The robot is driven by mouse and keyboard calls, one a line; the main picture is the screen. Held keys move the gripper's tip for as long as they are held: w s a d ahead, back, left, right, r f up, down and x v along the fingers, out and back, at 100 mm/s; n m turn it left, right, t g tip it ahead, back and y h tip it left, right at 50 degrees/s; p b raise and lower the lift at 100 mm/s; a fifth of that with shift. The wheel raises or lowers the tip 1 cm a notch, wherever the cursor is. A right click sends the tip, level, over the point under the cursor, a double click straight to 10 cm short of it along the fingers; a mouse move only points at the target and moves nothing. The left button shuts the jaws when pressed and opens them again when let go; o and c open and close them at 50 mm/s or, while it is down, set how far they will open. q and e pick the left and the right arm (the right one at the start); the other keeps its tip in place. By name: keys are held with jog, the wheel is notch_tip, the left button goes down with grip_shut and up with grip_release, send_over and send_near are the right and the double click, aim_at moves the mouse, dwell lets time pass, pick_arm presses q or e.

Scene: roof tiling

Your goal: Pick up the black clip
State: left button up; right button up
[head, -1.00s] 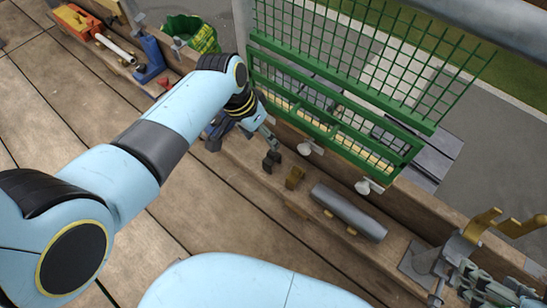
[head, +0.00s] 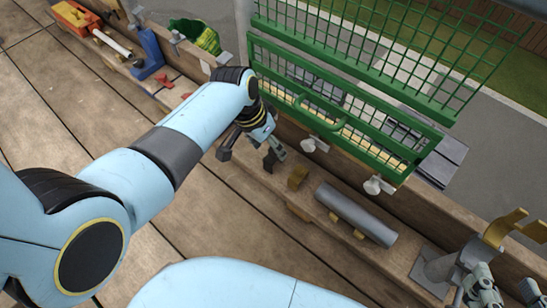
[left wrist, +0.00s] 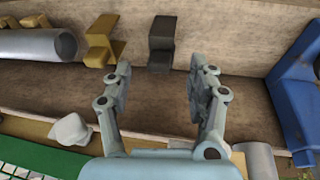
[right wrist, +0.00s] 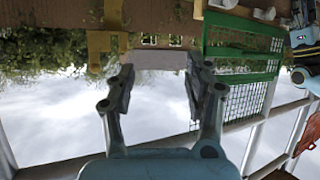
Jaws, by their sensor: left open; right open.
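The black clip (left wrist: 162,44) stands on the wooden ledge, just beyond and between my left fingertips in the left wrist view. It also shows in the head view (head: 269,160), partly covered by a finger. My left gripper (left wrist: 159,75) is open and empty, its fingers apart on either side of the clip's line. My right gripper (right wrist: 160,75) is open and empty, away from the clip; it shows at the lower right of the head view.
A gold clip (head: 298,177) and a grey tube (head: 355,214) lie beside the black clip on the ledge. A green mesh guard (head: 345,110) with white knobs runs alongside. A blue tool (left wrist: 297,100) stands on the opposite side. A gold bracket (head: 505,228) is at right.

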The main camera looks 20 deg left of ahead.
aim_at(271, 150)
pick_arm(q)
jog(key=shift+b+x, duration=0.8)
jog(key=shift+x, duration=0.15)
jog(key=shift+b+x, duration=0.7)
jog(key=shift+x, duration=0.1)
jog(key=shift+a, duration=0.1)
grip_shut()
pick_arm(e)
jog(key=w+a+r+n+t+y, duration=0.1)
jog(key=w+r+t, duration=0.4)
jog(key=r, duration=0.5)
jog(key=w+a+r+n+t+y, duration=0.1)
jog(key=w+r+t, duration=0.3)
jog(key=r, duration=0.6)
jog(key=shift+w+t+y, duration=0.35)
jog(key=shift+t+y, duration=0.05)
jog(key=shift+y, duration=0.1)
